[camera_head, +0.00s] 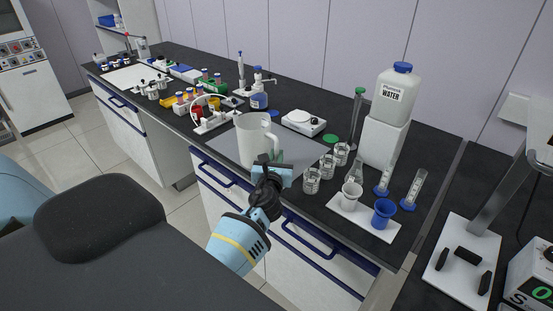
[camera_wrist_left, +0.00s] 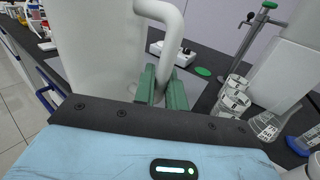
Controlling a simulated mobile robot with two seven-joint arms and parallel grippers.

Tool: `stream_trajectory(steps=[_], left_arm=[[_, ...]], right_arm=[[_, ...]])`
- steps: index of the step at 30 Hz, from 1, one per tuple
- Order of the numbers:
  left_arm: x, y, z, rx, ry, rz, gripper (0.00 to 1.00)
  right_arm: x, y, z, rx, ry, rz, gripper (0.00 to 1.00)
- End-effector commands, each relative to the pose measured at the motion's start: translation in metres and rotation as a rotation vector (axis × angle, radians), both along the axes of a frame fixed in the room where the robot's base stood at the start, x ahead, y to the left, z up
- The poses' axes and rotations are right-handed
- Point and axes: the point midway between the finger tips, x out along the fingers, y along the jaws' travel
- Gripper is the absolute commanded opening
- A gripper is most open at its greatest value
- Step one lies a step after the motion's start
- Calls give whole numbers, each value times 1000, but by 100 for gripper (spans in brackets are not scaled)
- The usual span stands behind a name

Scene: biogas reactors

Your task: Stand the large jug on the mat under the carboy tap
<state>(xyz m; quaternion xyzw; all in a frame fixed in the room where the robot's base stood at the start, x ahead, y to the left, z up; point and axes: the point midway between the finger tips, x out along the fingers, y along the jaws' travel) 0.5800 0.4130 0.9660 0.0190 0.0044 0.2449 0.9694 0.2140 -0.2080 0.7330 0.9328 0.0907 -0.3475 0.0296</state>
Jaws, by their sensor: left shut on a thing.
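The large jug (camera_head: 253,140) is white and upright over the front part of the bench; I cannot tell whether its base touches the surface. My left gripper (camera_head: 270,164) is shut on the jug's handle. In the left wrist view its green fingers (camera_wrist_left: 161,88) close around the lower handle (camera_wrist_left: 170,38), beside the jug's wall (camera_wrist_left: 95,50). The white carboy (camera_head: 396,98) with a blue cap stands on a white block (camera_head: 384,143) to the right; its tap is not clear. A round green mat (camera_head: 330,139) lies left of the block. My right gripper is out of view.
Several glass beakers (camera_head: 312,180) stand between the jug and a white tray (camera_head: 364,218) holding a blue cup (camera_head: 383,213). A balance (camera_head: 303,123) and a tall stand (camera_head: 356,116) are behind. A red-and-white rack (camera_head: 212,115) is left of the jug.

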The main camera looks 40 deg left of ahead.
Motion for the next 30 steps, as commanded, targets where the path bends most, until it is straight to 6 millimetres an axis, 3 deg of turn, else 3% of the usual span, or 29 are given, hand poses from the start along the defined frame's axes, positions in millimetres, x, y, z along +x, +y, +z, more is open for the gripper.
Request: stream_trajectory(steps=[12,17,23,30], left_arm=[[1,2,2,1,-2,-1,0],[-9,-8,3,2,-1,-27,0],[-51,-56,10,2,0,-138,0],[-129,-138,25,-3,3,-332,0]], right_arm=[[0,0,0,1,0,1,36],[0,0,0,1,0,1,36],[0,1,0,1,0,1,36],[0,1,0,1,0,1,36]])
